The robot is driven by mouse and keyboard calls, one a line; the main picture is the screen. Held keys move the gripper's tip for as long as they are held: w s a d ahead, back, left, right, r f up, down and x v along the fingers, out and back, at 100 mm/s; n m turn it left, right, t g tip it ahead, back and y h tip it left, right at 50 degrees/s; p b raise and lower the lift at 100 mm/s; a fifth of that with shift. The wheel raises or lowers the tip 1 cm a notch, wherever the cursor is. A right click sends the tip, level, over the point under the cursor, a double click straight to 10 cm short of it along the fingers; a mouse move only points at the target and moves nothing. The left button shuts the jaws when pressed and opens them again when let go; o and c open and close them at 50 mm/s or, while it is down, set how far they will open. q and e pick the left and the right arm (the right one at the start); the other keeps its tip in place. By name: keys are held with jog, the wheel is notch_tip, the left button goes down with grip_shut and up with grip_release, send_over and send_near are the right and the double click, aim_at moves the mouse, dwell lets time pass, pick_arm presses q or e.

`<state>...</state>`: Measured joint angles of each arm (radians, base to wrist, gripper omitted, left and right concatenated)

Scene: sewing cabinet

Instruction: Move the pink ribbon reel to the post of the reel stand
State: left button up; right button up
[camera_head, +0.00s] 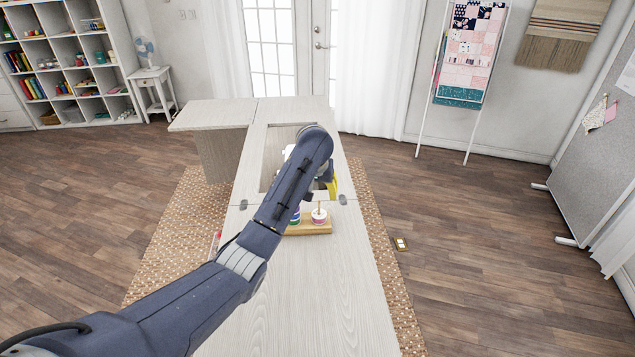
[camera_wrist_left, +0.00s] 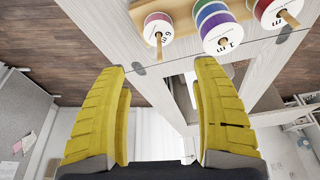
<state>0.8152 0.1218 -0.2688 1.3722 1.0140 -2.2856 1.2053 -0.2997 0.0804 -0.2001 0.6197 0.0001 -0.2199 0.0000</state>
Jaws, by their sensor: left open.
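The wooden reel stand (camera_head: 322,230) is on the pale cabinet top, partly behind my left arm. In the wrist view the stand (camera_wrist_left: 183,14) is at the top edge, its posts carrying ribbon reels. A white reel with a pink-red band (camera_wrist_left: 158,25) sits on one post; it also shows in the head view (camera_head: 319,217). A purple, green and blue stack (camera_wrist_left: 217,24) is in the middle. Another reddish-banded reel (camera_wrist_left: 275,12) is at right; which is the pink reel I cannot tell. My left gripper (camera_wrist_left: 160,68) is open and empty, apart from the reels; its yellow finger shows in the head view (camera_head: 333,188).
The cabinet top (camera_head: 320,290) is clear in front of the stand. Beyond it is a recess (camera_head: 268,160) holding a white object, mostly hidden by my arm. A small pink item (camera_head: 216,239) is at the cabinet's left edge. A small box-like thing (camera_head: 401,243) lies on the floor.

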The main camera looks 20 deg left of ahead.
pick_arm(q)
jog(key=v, duration=0.6)
jog(key=shift+r, duration=0.15)
